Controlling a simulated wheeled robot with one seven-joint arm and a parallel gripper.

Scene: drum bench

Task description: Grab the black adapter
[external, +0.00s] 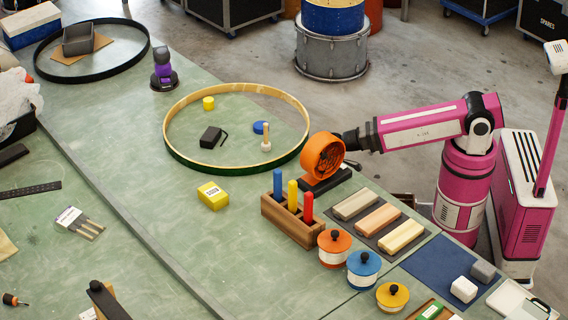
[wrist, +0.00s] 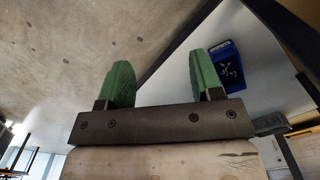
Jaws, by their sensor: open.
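The black adapter (external: 210,137), a small dark block with a short bent cable, lies on the green bench inside a wooden drum hoop (external: 172,151) in the external view. My gripper (external: 343,140) is to the right of the hoop, next to an orange round fan-like thing (external: 324,155) that partly hides its tips. In the wrist view my gripper (wrist: 162,82) shows two green fingers wide apart with nothing between them. The adapter does not show in the wrist view.
Inside the hoop are a yellow cylinder (external: 208,103), a blue disc (external: 260,127) and a pale peg (external: 266,142). A yellow block (external: 213,195) lies in front. A wooden rack (external: 290,220) with coloured pegs stands near my arm. The wrist view shows floor and a blue bin (wrist: 228,65).

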